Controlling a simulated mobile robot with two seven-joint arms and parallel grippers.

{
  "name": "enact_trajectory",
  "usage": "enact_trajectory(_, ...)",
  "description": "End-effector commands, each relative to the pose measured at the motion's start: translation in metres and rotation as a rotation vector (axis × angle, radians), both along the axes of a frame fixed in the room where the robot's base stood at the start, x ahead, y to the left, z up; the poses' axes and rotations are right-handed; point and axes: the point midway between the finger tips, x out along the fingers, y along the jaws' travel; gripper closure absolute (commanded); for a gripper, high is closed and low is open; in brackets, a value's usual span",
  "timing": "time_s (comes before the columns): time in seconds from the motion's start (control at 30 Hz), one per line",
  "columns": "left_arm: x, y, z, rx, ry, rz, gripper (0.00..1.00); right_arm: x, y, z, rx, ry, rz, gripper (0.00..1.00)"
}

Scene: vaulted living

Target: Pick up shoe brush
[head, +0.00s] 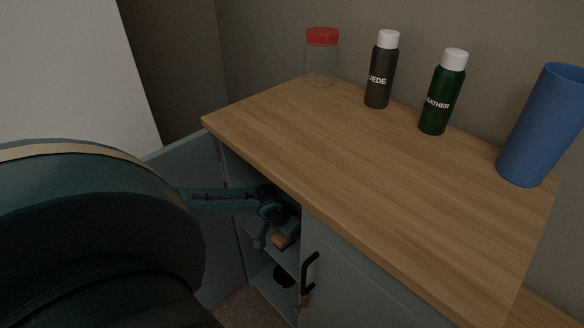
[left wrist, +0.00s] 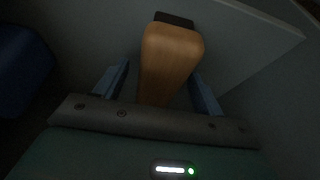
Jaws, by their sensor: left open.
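The shoe brush, with a wooden body, shows in the left wrist view (left wrist: 170,58), with a dark part at its far end. In the head view the brush (head: 283,241) is partly visible on a shelf inside the cabinet. My left gripper (head: 275,230) reaches into the open cabinet at the brush. In the left wrist view the open left gripper (left wrist: 158,86) has one blue finger on each side of the wooden body, with gaps visible. My right gripper is not in view.
The wooden cabinet top (head: 400,190) holds a red-lidded jar (head: 321,60), a dark spray can (head: 381,72), a green can (head: 442,95) and a blue cylinder (head: 540,125). The open door (head: 200,170) and black handle (head: 310,268) flank the opening. A dark item (head: 283,276) sits lower.

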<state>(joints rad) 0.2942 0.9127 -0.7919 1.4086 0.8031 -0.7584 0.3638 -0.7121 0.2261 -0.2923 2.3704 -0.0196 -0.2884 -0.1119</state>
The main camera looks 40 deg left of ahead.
Motion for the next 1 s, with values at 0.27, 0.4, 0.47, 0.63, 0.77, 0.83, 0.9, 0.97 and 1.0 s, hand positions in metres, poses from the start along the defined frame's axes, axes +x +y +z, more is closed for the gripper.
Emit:
enact_trajectory(0.27,0.0007,-0.0003,-0.0014,0.0,0.0,-0.001,0.33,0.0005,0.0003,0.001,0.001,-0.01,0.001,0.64)
enact_trajectory(0.4,0.0006,-0.0003,-0.0015,0.0,0.0,-0.001,0.45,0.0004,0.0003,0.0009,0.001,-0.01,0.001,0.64)
enact_trajectory(0.47,0.0006,-0.0002,-0.0014,0.0,0.0,-0.001,0.5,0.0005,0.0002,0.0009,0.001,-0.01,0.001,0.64)
enact_trajectory(0.63,0.0005,-0.0002,-0.0014,0.0,0.0,-0.001,0.64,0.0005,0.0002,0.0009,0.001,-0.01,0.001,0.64)
enact_trajectory(0.77,0.0005,-0.0003,-0.0014,0.0,0.0,-0.001,0.74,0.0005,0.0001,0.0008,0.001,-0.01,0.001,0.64)
enact_trajectory(0.83,0.0005,-0.0002,-0.0014,0.0,0.0,-0.001,0.8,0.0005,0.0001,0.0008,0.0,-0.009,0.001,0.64)
enact_trajectory(0.9,0.0007,-0.0002,-0.0012,0.0,-0.001,-0.001,0.81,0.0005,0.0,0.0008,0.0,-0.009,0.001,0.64)
enact_trajectory(0.97,0.0007,-0.0002,-0.0012,0.0,-0.001,-0.001,0.81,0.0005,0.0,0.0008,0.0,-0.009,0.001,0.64)
enact_trajectory(1.0,0.0007,-0.0002,-0.0012,0.0,-0.001,-0.001,0.81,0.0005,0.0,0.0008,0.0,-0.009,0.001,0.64)
